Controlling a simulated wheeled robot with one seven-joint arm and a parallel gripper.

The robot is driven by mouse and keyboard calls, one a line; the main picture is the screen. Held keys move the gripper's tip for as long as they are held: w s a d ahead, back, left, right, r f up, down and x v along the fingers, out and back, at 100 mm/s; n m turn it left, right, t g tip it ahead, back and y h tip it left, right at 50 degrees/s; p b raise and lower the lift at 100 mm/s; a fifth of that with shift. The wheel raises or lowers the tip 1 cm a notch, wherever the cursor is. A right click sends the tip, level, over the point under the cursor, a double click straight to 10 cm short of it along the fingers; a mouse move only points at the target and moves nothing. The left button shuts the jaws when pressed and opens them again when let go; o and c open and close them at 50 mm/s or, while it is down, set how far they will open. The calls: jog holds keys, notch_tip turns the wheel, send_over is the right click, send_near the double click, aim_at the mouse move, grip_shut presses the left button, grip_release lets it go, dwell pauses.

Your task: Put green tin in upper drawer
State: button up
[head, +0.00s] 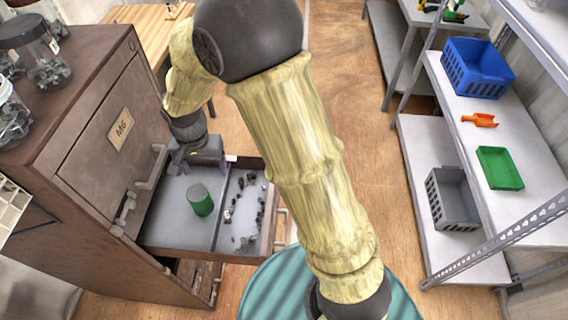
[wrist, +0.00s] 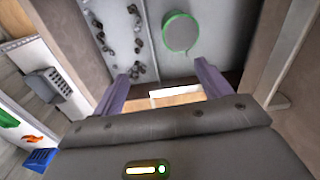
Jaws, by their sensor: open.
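The green tin (head: 201,199) stands upright in the larger compartment of a pulled-out grey drawer (head: 170,229) in the brown cabinet. In the wrist view the tin (wrist: 181,33) shows from above as a grey disc with a green rim, beyond my fingertips. My gripper (head: 190,157) is over the far side of the drawer, apart from the tin. In the wrist view my gripper (wrist: 163,74) has its two fingers spread with nothing between them. Another drawer front shows lower in the cabinet, partly hidden.
Small dark pieces (head: 246,210) lie in the drawer's narrower compartment, behind a divider. Clear jars (head: 42,62) stand on the cabinet (head: 75,48). Shelves at the right hold a blue crate (head: 478,68), an orange scoop (head: 480,120) and a green tray (head: 500,168). Open floor lies between.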

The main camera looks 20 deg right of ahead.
jog(key=s+d+r+n, duration=0.1)
jog(key=s+d, duration=0.2)
jog(key=d, duration=0.3)
jog(key=s+d+r+n+t, duration=0.1)
jog(key=s+d+r, duration=0.1)
jog(key=d, duration=0.5)
jog(key=s+d+r+n+t, duration=0.1)
jog(key=s+d+r, duration=0.1)
jog(key=s+d, duration=0.3)
jog(key=shift+d+n, duration=0.3)
jog(key=shift+d, duration=0.6)
